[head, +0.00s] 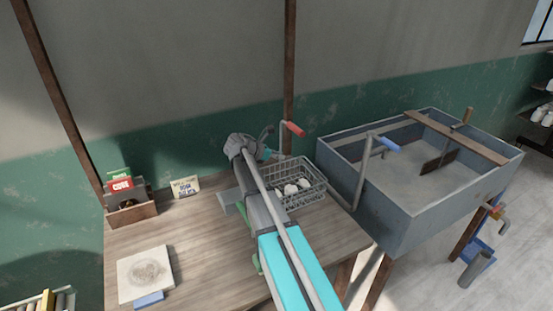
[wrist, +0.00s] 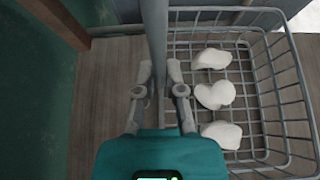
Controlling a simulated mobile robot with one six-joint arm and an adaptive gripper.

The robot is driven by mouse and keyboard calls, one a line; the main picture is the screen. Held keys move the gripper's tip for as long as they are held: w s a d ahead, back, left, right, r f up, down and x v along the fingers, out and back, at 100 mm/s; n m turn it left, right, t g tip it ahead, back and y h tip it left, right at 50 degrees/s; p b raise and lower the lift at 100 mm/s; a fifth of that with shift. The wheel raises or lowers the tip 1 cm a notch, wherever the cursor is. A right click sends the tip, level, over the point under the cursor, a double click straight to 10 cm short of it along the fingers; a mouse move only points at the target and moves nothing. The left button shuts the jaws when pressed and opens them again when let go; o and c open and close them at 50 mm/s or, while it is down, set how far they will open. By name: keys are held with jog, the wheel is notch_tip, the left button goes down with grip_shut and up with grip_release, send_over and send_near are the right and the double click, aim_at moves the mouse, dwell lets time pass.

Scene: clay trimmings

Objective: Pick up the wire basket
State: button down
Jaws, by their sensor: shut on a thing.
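The grey wire basket (head: 319,184) stands on the wooden table, right of my arm, with white lumps (head: 291,189) inside. In the wrist view the basket (wrist: 281,82) fills the right side, upright, with several white lumps (wrist: 214,95) on its mesh floor. My gripper (wrist: 160,72) is at the basket's left side, its fingers close together at the left rim. It looks shut on that rim, but the contact itself is partly hidden. A grey pipe (wrist: 154,30) runs down between the fingers in the picture. In the head view my arm hides the basket's left part.
The red-handled tap (head: 295,129) rises beside the basket. A grey sink trough (head: 361,207) with a blue-handled tap (head: 387,143) stands close on the right. A wooden box (head: 131,212), a small sign (head: 185,186) and a pale slab (head: 146,273) lie left on the table (head: 200,240).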

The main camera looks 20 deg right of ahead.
jog(key=shift+r+p, duration=0.6)
jog(key=shift+r, duration=0.2)
jog(key=s+d+r+p, duration=0.6)
jog(key=s+r+p, duration=0.4)
jog(key=s, duration=0.2)
jog(key=shift+s+r+p, duration=0.35)
jog(key=shift+r, duration=0.05)
